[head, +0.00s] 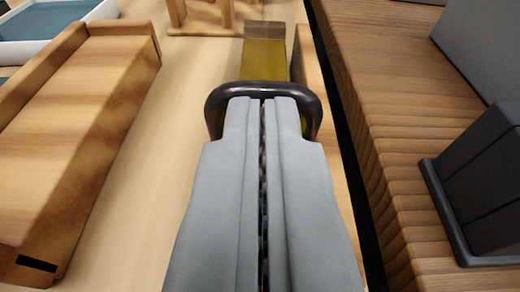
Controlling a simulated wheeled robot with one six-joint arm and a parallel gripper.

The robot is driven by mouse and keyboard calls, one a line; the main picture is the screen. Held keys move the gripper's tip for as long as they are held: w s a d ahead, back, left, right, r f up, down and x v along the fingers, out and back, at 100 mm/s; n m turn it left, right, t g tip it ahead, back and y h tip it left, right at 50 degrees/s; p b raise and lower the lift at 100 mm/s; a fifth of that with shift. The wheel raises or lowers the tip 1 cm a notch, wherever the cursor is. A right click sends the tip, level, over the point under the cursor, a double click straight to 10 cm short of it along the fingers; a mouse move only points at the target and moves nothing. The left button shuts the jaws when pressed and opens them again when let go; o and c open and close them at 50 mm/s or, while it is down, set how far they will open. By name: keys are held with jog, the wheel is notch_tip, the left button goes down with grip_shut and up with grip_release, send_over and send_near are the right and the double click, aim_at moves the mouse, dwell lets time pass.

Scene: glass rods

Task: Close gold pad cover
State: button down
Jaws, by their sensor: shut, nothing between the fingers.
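My gripper (261,100) is shut and empty in the middle of the head view, with its two grey fingers side by side and pointing away. A dark rounded loop (263,88) curves around the fingertips. I cannot tell whether it touches them or whether it is part of the cover. A gold strip, which looks like the gold pad (264,62), lies just beyond the loop and ends in a brownish block (264,31). The fingers and the loop hide its near part. I cannot make out a separate cover or how far open it is.
A wooden box (85,95) stands at the left, with a blue tray (45,20) behind it. A ridged wooden board (385,120) fills the right, past a dark gap. A dark grey bin (480,180) stands on it. Pale tabletop (165,140) is clear left of my gripper.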

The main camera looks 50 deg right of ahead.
jog(key=shift+f, duration=0.5)
dwell(0.3)
jog(key=shift+s+a, duration=0.1)
jog(key=shift+s, duration=0.1)
jog(key=r+v, duration=0.1)
jog(key=v, duration=1.6)
